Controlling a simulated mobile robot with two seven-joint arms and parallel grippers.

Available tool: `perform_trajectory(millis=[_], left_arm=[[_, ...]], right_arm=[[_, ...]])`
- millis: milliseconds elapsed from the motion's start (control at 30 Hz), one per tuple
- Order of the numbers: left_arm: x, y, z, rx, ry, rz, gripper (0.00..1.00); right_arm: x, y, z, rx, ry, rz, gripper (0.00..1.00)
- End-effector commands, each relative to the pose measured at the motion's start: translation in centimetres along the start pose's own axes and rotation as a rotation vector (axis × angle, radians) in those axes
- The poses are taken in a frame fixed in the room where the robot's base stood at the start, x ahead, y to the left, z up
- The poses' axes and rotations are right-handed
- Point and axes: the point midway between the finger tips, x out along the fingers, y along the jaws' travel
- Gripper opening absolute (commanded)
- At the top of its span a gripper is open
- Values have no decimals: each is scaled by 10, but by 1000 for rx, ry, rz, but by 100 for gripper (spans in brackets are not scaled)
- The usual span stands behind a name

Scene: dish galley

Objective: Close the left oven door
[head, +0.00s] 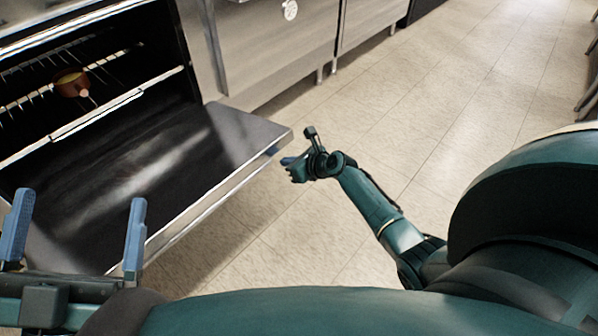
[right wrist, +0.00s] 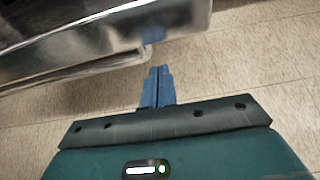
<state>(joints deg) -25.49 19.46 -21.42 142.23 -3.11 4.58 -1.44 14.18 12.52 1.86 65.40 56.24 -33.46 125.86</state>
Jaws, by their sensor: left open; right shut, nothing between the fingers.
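The oven door (head: 160,165) is folded down and open, roughly level, in front of the oven cavity (head: 110,95). My left gripper (head: 76,232) is open over the near left part of the door, with its two blue fingers wide apart and nothing seen between them. I cannot tell whether it touches the door. My right gripper (head: 286,161) is just off the door's right corner. In the right wrist view its blue fingers (right wrist: 157,80) are shut and empty, close to the metal edge of the door (right wrist: 90,70); contact cannot be told.
Steel cabinets (head: 275,45) on legs stand to the right of the oven. The tiled floor (head: 430,110) to the right is clear, with dark furniture at the far right edge.

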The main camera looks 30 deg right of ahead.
Motion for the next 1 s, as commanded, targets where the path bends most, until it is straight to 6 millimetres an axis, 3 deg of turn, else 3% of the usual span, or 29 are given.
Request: perform_trajectory(millis=[33,200,800,1000], left_arm=[[0,0,-2,-8,-9,-2,100],[0,0,-1,-8,-9,-2,100],[3,-1,-5,-18,-25,-3,100],[-17,13,16,-132,-223,-26,100]], right_arm=[[-6,-1,11,-5,-3,-3,0],[-10,0,24,-3,-1,-1,0],[-15,0,31,-1,7,-1,0],[-26,2,42,-1,30,-2,0]])
